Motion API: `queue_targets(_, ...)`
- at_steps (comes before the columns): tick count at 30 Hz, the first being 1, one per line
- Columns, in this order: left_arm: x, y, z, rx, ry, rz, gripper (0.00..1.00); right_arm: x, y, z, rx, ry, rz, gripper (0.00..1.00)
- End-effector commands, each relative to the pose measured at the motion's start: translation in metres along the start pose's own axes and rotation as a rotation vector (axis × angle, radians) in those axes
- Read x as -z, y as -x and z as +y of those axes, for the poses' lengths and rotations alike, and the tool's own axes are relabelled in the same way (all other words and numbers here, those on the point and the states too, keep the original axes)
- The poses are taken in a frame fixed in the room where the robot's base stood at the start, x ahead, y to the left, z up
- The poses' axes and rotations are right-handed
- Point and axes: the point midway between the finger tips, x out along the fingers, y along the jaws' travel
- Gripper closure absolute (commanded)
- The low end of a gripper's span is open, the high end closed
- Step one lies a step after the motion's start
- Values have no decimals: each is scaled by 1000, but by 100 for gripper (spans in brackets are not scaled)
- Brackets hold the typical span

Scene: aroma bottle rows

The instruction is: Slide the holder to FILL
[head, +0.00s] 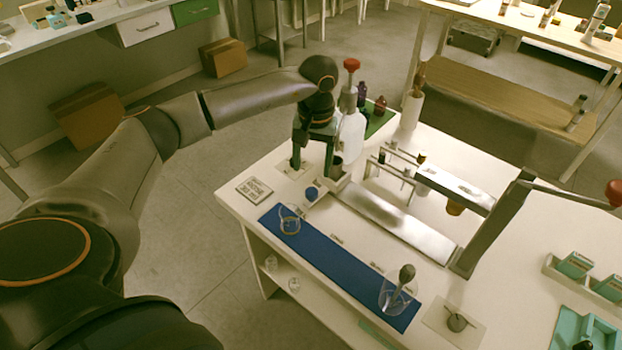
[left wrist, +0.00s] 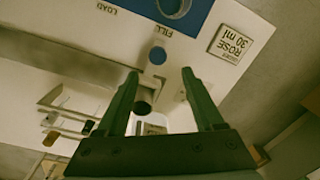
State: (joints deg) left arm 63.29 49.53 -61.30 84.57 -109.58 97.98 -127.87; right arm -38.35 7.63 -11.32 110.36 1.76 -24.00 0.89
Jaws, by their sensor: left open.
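My left gripper (head: 313,172) is open, pointing down at the left end of the white worktable. In the left wrist view its fingers (left wrist: 160,75) straddle a small dark round opening (left wrist: 143,106), which looks like the top of the holder. In the head view the holder (head: 339,178) seems to be the small pale block just right of the fingers. I cannot tell whether a finger touches it. The FILL label (left wrist: 158,28) and a blue disc (left wrist: 158,55) lie just beyond the fingertips. The LOAD label (left wrist: 106,8) is further left. My right gripper is out of view.
A broad metal track (head: 385,222) runs right from the holder. A white dispenser with a red knob (head: 351,65) stands close behind the gripper. A blue mat (head: 335,262) with glassware lies in front. A label card (head: 254,189) lies at the left edge.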

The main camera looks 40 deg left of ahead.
Motion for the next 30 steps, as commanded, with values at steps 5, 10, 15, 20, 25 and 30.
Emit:
queue_targets(5,1,31,0,0,2,2,31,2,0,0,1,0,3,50)
queue_targets(10,0,44,0,1,1,-1,31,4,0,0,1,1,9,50)
queue_targets(15,0,46,0,1,1,-1,31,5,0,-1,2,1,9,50)
queue_targets(20,0,46,0,1,1,-1,31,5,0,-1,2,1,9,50)
queue_targets(25,0,46,0,1,1,-1,31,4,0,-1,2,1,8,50)
queue_targets(30,0,46,0,1,1,-1,31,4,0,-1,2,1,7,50)
